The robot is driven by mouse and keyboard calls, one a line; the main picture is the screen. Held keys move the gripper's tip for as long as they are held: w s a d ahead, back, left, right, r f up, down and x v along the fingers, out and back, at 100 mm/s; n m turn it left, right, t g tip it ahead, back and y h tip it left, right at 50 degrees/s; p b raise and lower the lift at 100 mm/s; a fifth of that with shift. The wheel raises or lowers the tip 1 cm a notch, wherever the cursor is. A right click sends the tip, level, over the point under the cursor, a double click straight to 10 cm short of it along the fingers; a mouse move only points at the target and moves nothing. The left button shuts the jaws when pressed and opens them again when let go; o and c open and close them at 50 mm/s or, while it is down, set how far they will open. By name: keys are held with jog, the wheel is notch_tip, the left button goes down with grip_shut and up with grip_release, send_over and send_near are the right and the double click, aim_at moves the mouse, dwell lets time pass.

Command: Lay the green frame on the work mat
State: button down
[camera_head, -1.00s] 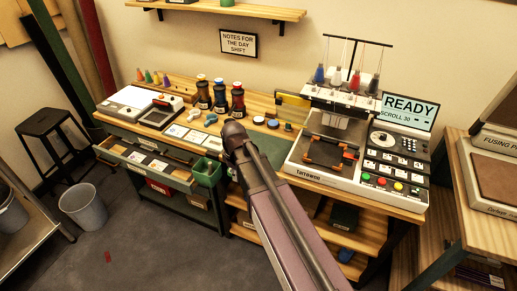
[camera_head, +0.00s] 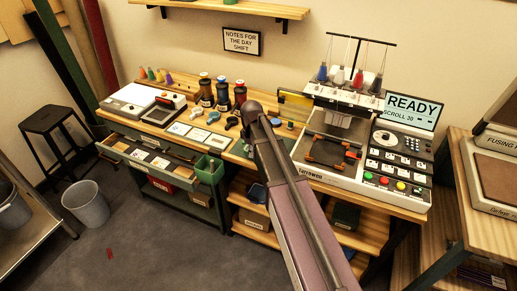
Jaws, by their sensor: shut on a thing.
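The work mat (camera_head: 240,149) is a dark green patch on the bench top, left of the embroidery machine. My arm crosses in front of it and hides much of it. My gripper does not show; only the upper part of my arm is in view, with its dark joint over the back of the bench. I cannot make out the green frame in this view. A dark hoop with orange corners (camera_head: 330,152) sits on the machine bed.
The embroidery machine (camera_head: 320,172) with its READY screen stands right of the mat. Thread cones (camera_head: 222,93) stand at the back. A green bin (camera_head: 209,171) hangs on the bench front beside an open drawer (camera_head: 150,160). A heat press (camera_head: 495,180) is at far right.

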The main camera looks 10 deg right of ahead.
jog(key=shift+w+d, duration=0.55)
jog(key=shift+w, duration=0.2)
jog(key=shift+w+d, duration=0.5)
jog(key=shift+w, duration=0.25)
jog(key=shift+w+d, duration=0.3)
jog(key=shift+w, duration=0.15)
jog(key=shift+w+d+f+b, duration=0.25)
jog(key=shift+w+f+b, duration=0.05)
jog(key=shift+f+b, duration=0.15)
jog(key=shift+w+d+f+b, duration=0.25)
jog(key=shift+f+b, duration=1.1)
jog(key=shift+f, duration=0.15)
jog(key=c, duration=0.7)
grip_release()
jog(key=shift+o, duration=0.2)
jog(key=shift+r, duration=0.2)
notch_tip(320, 180, up, 12)
jog(key=p, duration=1.2)
